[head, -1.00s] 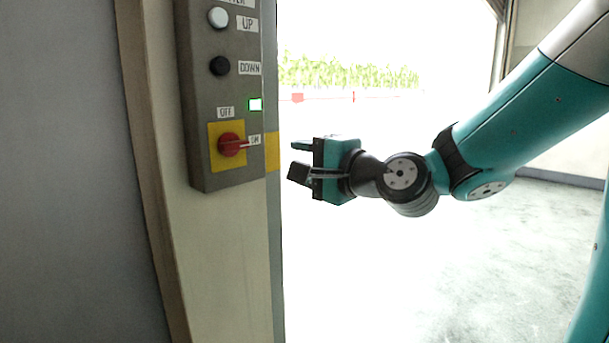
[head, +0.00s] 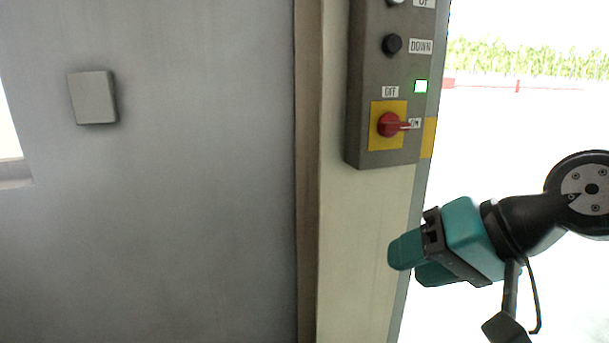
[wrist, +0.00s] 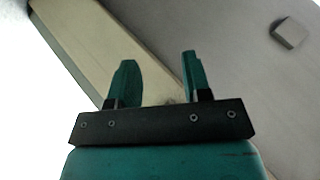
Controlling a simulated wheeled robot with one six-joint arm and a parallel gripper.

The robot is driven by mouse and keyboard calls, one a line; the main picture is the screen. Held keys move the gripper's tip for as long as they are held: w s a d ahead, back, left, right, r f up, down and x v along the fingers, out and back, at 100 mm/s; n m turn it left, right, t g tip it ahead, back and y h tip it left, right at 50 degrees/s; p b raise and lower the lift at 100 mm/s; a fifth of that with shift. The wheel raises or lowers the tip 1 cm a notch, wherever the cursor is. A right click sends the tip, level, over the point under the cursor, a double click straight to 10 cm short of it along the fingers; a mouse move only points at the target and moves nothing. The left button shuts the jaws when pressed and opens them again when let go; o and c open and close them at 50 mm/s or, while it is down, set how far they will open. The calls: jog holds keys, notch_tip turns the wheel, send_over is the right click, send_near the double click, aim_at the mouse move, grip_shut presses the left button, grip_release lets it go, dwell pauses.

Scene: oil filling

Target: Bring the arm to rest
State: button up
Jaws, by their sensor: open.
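My gripper (head: 402,262) is at the lower right of the head view, in front of the doorway edge and below the control box. In the wrist view my gripper (wrist: 158,78) shows its two teal fingers standing apart with nothing between them. It is open and empty. The grey control box (head: 362,85) hangs on the post, apart from my gripper. Its red rotary switch (head: 389,124) sits on a yellow plate with the handle pointing right to the ON label. A small light (head: 421,87) above it glows white-green.
The cream post (head: 360,250) stands left of my gripper and also shows in the wrist view (wrist: 100,40). A grey wall (head: 200,200) with a small square box (head: 95,97) fills the left. The bright doorway opening (head: 520,130) lies to the right.

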jog(key=s+d+f+n+g+h, duration=0.1)
jog(key=s+f+n+g+h, duration=0.25)
jog(key=s+n+g, duration=0.55)
notch_tip(320, 180, up, 14)
jog(key=s+m+t+p, duration=0.1)
jog(key=t+p, duration=0.2)
jog(key=p, duration=1)
jog(key=shift+s+f+m+p, duration=0.2)
jog(key=shift+s+m+p, duration=0.1)
jog(key=shift+s+p, duration=0.1)
